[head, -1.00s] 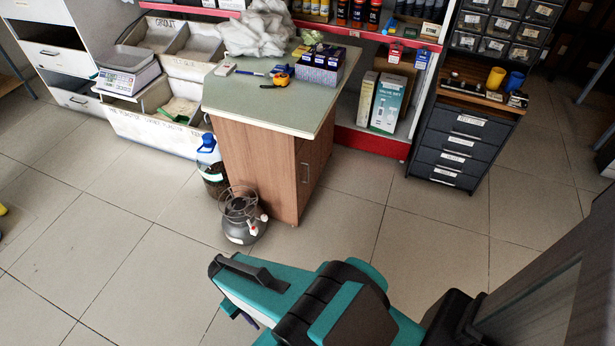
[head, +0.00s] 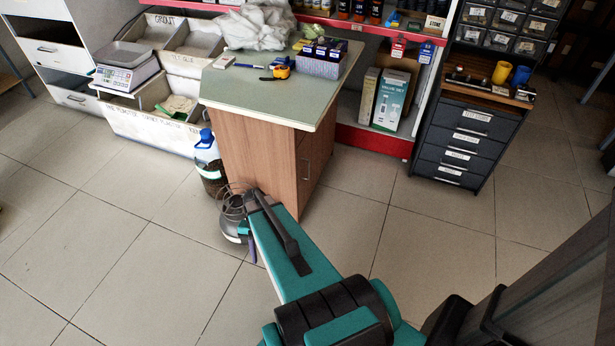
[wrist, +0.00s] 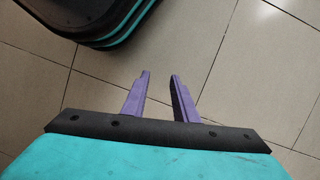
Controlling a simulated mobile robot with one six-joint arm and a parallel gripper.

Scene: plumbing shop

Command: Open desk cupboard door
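The desk (head: 256,150) is a wooden cabinet with a pale green top. Its cupboard door is on the right side face (head: 315,160), with a slim vertical metal handle (head: 306,171). The door looks shut. My arm reaches toward the desk's lower front in the head view and hides part of the floor there. My gripper is mostly hidden in the head view, with a purple bit showing at the arm's far end. In the wrist view my gripper (wrist: 159,78) has two purple fingers apart, with nothing between them but floor tiles.
A gas burner (head: 234,210) and a water bottle (head: 208,160) stand on the floor at the desk's left front. A dark drawer unit (head: 462,145) stands to the right. Boxes (head: 391,98) sit on the red-edged shelf. Tiled floor (head: 345,225) right of the desk is clear.

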